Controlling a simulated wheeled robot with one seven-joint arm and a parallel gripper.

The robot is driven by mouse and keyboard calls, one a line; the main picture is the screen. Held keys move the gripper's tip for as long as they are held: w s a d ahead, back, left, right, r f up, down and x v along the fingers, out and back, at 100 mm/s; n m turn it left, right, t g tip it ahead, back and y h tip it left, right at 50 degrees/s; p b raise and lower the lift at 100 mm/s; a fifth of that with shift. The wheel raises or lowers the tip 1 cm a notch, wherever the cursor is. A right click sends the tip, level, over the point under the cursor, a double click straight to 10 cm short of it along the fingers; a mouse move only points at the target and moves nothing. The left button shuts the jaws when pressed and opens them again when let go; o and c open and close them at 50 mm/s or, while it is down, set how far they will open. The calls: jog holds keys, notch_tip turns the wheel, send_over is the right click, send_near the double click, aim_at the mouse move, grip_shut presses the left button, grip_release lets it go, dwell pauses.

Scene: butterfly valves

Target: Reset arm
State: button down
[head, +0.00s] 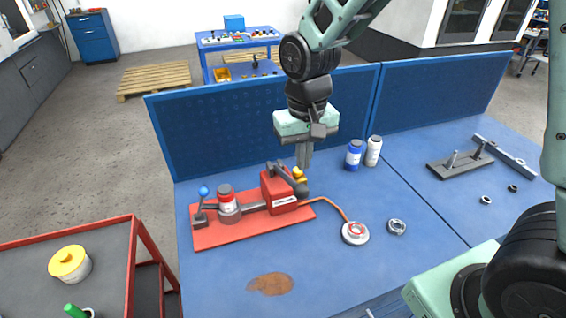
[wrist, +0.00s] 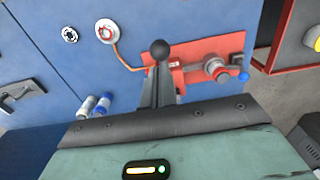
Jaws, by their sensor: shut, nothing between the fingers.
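My gripper (head: 304,164) points down over the blue workbench in the head view, its fingers together. It is just behind the red valve block (head: 279,190) and close to the dark handle (head: 287,176) with a black ball end (head: 302,191). The block sits on a red base plate (head: 240,235). In the wrist view my fingers (wrist: 157,88) show in the middle, with the black ball (wrist: 159,49) just beyond them. I cannot tell whether the fingers touch the handle. Nothing shows held.
A blue bottle (head: 354,155) and a white bottle (head: 373,151) stand right of my gripper. A round gauge (head: 355,233) is joined to the block by an orange tube. A blue panel (head: 225,125) rises behind. The front middle of the bench is mostly clear.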

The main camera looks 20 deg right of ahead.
jog(key=s+a+f+n+b, duration=0.2)
jog(key=s+b, duration=0.1)
jog(key=s, duration=0.3)
jog(key=s+a+f+n+b, duration=0.2)
jog(key=s+n+b, duration=0.1)
jog(key=s, duration=0.4)
jog(key=s+a+f+n+b, duration=0.2)
jog(key=s+f+b, duration=0.1)
jog(key=s+b, duration=0.2)
jog(key=shift+s+a+n+y, duration=0.15)
jog(key=shift+s+n+y, duration=0.2)
jog(key=shift+s, duration=0.7)
